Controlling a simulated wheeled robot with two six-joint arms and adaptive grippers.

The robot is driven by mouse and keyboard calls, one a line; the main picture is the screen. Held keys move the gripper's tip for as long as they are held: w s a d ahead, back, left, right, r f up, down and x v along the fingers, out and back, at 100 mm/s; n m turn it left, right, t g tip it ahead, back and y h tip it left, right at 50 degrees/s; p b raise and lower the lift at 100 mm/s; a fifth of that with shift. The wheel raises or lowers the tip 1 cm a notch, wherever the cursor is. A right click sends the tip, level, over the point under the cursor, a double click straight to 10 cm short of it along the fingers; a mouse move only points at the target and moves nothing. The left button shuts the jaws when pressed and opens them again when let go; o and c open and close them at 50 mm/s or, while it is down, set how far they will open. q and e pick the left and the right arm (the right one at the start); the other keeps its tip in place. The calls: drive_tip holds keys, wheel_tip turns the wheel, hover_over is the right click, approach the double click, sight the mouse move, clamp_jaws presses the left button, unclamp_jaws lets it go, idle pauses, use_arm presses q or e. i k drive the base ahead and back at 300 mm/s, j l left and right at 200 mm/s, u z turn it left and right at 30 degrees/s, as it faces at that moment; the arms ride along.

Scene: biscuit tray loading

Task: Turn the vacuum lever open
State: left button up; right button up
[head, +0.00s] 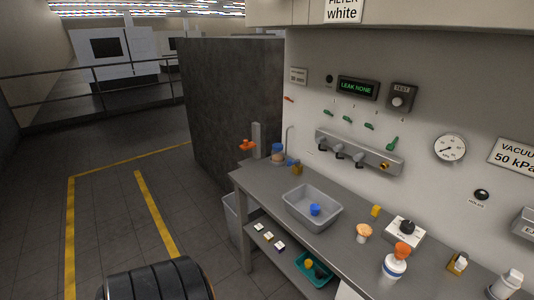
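No lever in view carries a label that I can read as vacuum. Several green levers sit on the wall: a left one (329,113), a middle one (347,119), a right one (369,126) and a larger one (392,143) tilted near upright. A small red lever (289,99) is further left. Below them is a grey manifold (358,152) with several black fittings and a brass one (385,166). A round gauge (449,149) and a sign reading VACUUM 50 kPa (515,156) are to the right. Neither of my grippers is in view.
A green display (358,88) reads LEAK NONE. Open floor lies left.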

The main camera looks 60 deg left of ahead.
sight(297, 162)
drive_tip(key=u, duration=1.5)
drive_tip(key=i+j+u, duration=0.15)
drive_tip(key=u, duration=0.15)
